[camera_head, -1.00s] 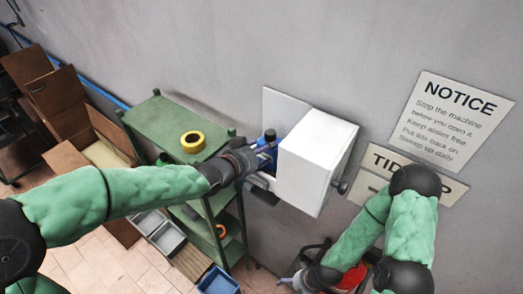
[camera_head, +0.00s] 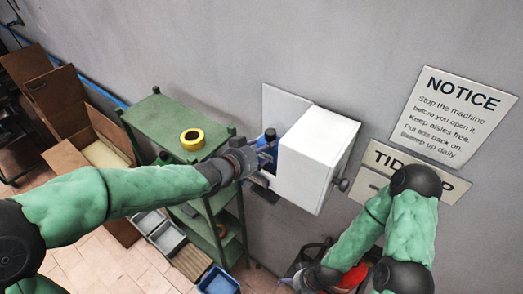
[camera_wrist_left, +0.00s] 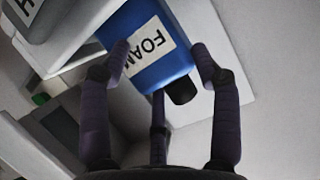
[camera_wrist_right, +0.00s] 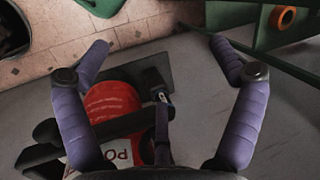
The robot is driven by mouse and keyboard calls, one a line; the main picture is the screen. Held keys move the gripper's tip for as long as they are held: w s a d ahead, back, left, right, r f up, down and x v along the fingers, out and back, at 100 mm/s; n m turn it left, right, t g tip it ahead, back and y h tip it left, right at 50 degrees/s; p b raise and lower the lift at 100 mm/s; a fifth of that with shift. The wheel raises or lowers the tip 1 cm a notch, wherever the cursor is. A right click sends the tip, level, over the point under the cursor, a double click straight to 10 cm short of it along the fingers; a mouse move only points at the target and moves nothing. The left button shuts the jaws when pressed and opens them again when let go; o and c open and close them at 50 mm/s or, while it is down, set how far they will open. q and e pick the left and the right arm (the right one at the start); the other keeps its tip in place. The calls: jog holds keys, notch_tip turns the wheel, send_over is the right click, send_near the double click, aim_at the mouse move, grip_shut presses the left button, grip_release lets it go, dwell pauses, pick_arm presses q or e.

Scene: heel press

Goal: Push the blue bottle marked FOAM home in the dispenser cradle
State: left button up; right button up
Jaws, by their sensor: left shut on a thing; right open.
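The blue bottle marked FOAM (camera_wrist_left: 150,50) has a black cap and sits at the open side of the white dispenser (camera_head: 315,155). In the head view the bottle (camera_head: 268,148) shows only partly, between my gripper and the white housing. My left gripper (camera_head: 262,156) is shut on the bottle, with its fingers on both sides of it in the left wrist view (camera_wrist_left: 165,60). How deep the bottle sits in the cradle is hidden. My right gripper (camera_wrist_right: 160,70) is open and low down, above a red container (camera_wrist_right: 115,105).
A green shelf rack (camera_head: 165,125) with a yellow tape roll (camera_head: 192,139) stands left of the dispenser. A knob (camera_head: 341,184) sticks out of the dispenser's right side. Notice signs (camera_head: 455,115) hang on the wall. Cardboard boxes (camera_head: 60,100) stand at the far left.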

pick_arm(q)
jog(key=shift+f, duration=0.1)
jog(key=o, duration=1.4)
jog(key=shift+o, duration=0.8)
jog(key=shift+f, duration=0.1)
notch_tip(320, 180, up, 7)
jog(key=p, duration=0.5)
